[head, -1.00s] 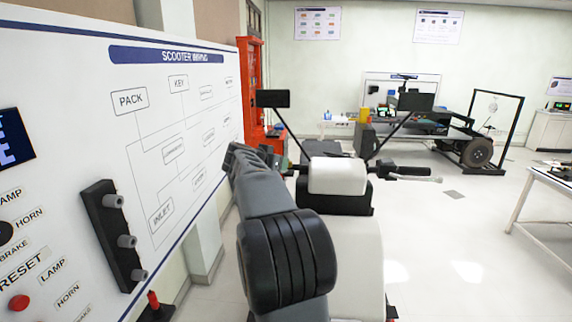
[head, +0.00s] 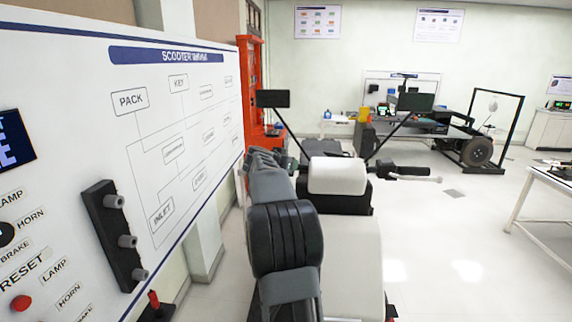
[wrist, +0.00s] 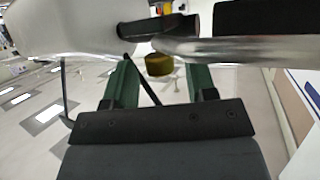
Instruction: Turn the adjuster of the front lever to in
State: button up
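In the wrist view a small brass-coloured adjuster (wrist: 159,64) sits under the inner end of a silver lever (wrist: 235,50). My gripper (wrist: 157,76) has two green fingers set apart, one on each side of the adjuster in the picture. Clear gaps show between the adjuster and both fingers; I cannot tell how far the tips are from it in depth.
A black handlebar grip (wrist: 262,18) lies above the lever, near the scooter's white body (wrist: 60,25). The head view shows the scooter's white front (head: 338,176) and its other handlebar (head: 408,173). A wiring panel (head: 150,75) stands close on the left. Open floor lies right.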

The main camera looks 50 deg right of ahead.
jog(key=c, duration=0.8)
jog(key=p, duration=0.4)
jog(key=shift+w+r+m+g, duration=0.1)
jog(key=shift+r+m+g, duration=0.3)
jog(key=m+g+p, duration=0.1)
jog(key=p, duration=0.2)
jog(key=shift+w, duration=0.1)
jog(key=m+g, duration=0.2)
jog(key=shift+w+f+g+h, duration=0.15)
jog(key=shift+f+g+h, duration=0.15)
jog(key=shift+f, duration=0.1)
jog(key=shift+m+g, duration=0.4)
jog(key=o, duration=0.9)
